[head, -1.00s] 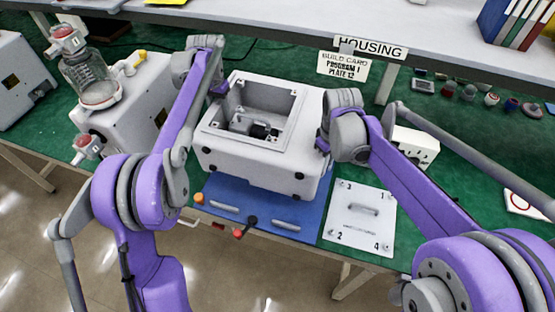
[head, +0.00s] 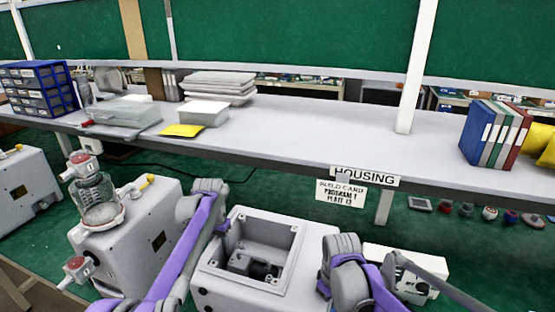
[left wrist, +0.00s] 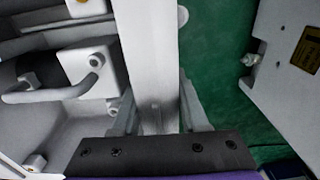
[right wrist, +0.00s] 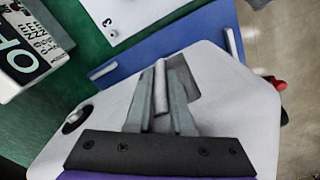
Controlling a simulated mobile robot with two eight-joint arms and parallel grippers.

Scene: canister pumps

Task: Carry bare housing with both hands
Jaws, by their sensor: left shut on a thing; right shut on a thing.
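The bare housing (head: 221,294) is a white box with a square open top, at the bottom middle of the head view. A dark and grey fitting (head: 250,266) shows inside it. My left gripper (head: 222,227) is shut on its left wall; the left wrist view shows that wall (left wrist: 148,50) between the fingers. My right gripper (head: 324,287) is shut on its right side. In the right wrist view the fingers close on a narrow ridge of the housing (right wrist: 228,115). The housing's underside is hidden, so I cannot tell whether it is lifted.
A canister pump with a glass jar (head: 97,200) stands close on the left. A long grey shelf (head: 300,130) runs behind, with a HOUSING sign (head: 365,177) on its edge. A white box (head: 405,258) is at right. A blue mat (right wrist: 190,42) and numbered plate (right wrist: 125,14) lie nearby.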

